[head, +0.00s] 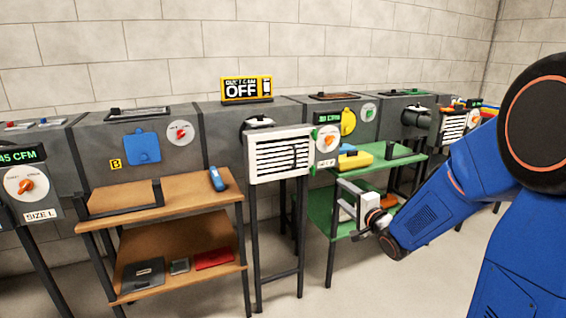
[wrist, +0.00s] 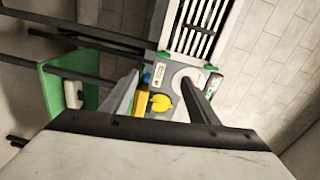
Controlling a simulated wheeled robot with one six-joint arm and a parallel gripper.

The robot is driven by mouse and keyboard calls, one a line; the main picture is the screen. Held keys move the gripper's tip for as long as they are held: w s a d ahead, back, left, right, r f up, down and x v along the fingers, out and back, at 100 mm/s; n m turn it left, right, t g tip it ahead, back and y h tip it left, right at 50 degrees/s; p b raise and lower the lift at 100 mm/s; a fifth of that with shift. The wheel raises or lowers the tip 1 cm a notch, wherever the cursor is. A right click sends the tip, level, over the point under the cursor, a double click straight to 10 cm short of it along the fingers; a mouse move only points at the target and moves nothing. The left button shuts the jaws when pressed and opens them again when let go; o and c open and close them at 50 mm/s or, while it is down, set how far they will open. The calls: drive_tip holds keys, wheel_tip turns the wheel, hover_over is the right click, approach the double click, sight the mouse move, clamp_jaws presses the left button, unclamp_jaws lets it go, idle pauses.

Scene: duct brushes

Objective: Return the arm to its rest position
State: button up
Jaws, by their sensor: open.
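My gripper (head: 346,197) is in front of the green shelf table in the head view, at the end of my blue arm, which reaches in from the right. In the wrist view its two dark fingers (wrist: 163,84) are spread apart with nothing between them. Beyond them the wrist view shows a yellow round cover (wrist: 160,103), a white dial panel and a white louvred grille (wrist: 200,28), all clear of the fingers. Part of the gripper is hard to make out in the head view against the shelf.
The green table (head: 385,161) carries a yellow block (head: 355,161) and stands close behind my gripper. A louvred grille box (head: 279,155) on a stand is to its left. A brown shelf table (head: 195,188) is further left. Open floor lies in front.

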drive_tip(key=s+d+n+g+h, duration=0.2)
drive_tip(key=s+n+g+h, duration=0.1)
drive_tip(key=s, duration=0.4)
drive_tip(key=s+d+n+g+h, duration=0.2)
drive_tip(key=s+d+h, duration=0.1)
drive_tip(key=s, duration=0.4)
drive_tip(key=s+a+f+n+g, duration=0.1)
drive_tip(key=s+a+n+g, duration=0.1)
drive_tip(key=s, duration=1.1)
drive_tip(key=s+a+f+n+g+y, duration=0.1)
drive_tip(key=s+n+g, duration=0.4)
drive_tip(key=s, duration=0.7)
drive_tip(key=shift+s+a+f+n, duration=0.15)
drive_tip(key=shift+s+a+n, duration=0.2)
drive_tip(key=shift+a+n, duration=0.25)
